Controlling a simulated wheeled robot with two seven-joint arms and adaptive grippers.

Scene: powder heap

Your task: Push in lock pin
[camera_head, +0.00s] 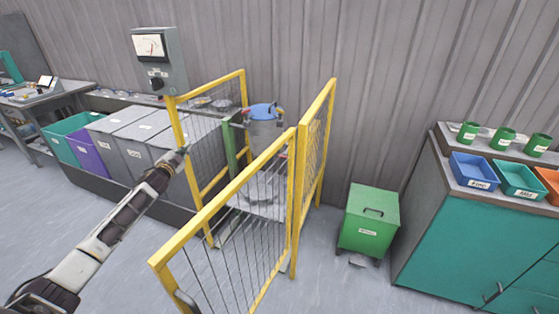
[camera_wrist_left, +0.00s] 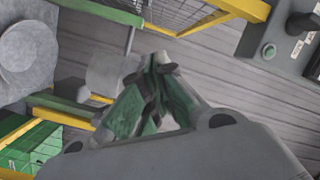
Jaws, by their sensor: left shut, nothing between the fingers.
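I cannot pick out a lock pin for certain in either view. A grey vessel with a blue top (camera_head: 265,112) stands inside a yellow mesh guard (camera_head: 222,200), beside a green post (camera_head: 229,145). My left gripper (camera_head: 181,154) is in front of the guard's left side, left of the vessel and apart from it. In the left wrist view its green fingers (camera_wrist_left: 157,62) meet at the tips, shut and empty. A grey round part (camera_wrist_left: 28,55) shows at that view's left edge. My right gripper is in neither view.
A grey control box with a dial (camera_head: 158,60) is on the wall above the left gripper. Grey bins (camera_head: 130,140) stand behind the arm. A green box (camera_head: 369,220) is on the floor right of the guard. A teal cabinet (camera_head: 470,235) stands far right. The front floor is clear.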

